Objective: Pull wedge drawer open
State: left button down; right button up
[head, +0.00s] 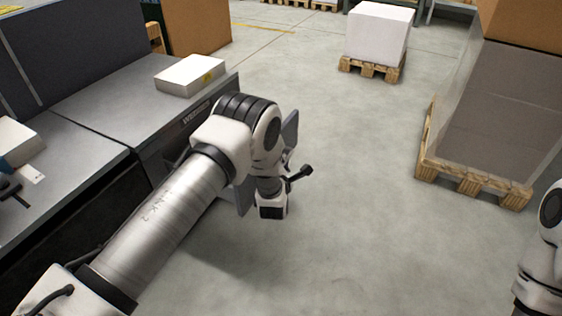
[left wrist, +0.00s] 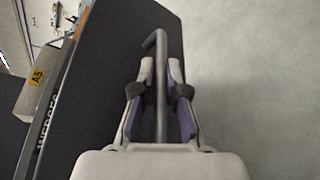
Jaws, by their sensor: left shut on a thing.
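The wedge drawer shows in the head view as a grey front panel (head: 290,131), partly behind my left wrist. The panel stands out from the cabinet face marked WEDGES (head: 196,112). In the left wrist view, the drawer front (left wrist: 105,75) is a dark slab beside the label strip. My left gripper (left wrist: 161,88) has its fingers on both sides of the grey bar handle (left wrist: 160,60) and is shut on it. The handle's bent end shows beyond the fingertips. In the head view my own arm hides the fingers and handle. My right gripper is out of view.
A white box (head: 190,75) lies on the cabinet top (head: 105,95); its A5 tag shows in the left wrist view. Grey floor (head: 350,220) right of my left arm is clear. Loaded pallets (head: 470,180) stand at the right, and another (head: 372,68) at the back.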

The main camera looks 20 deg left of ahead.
pick_arm(q)
jog(key=c, duration=1.5)
grip_release()
jog(key=v, duration=1.2)
jog(key=shift+f, duration=0.15)
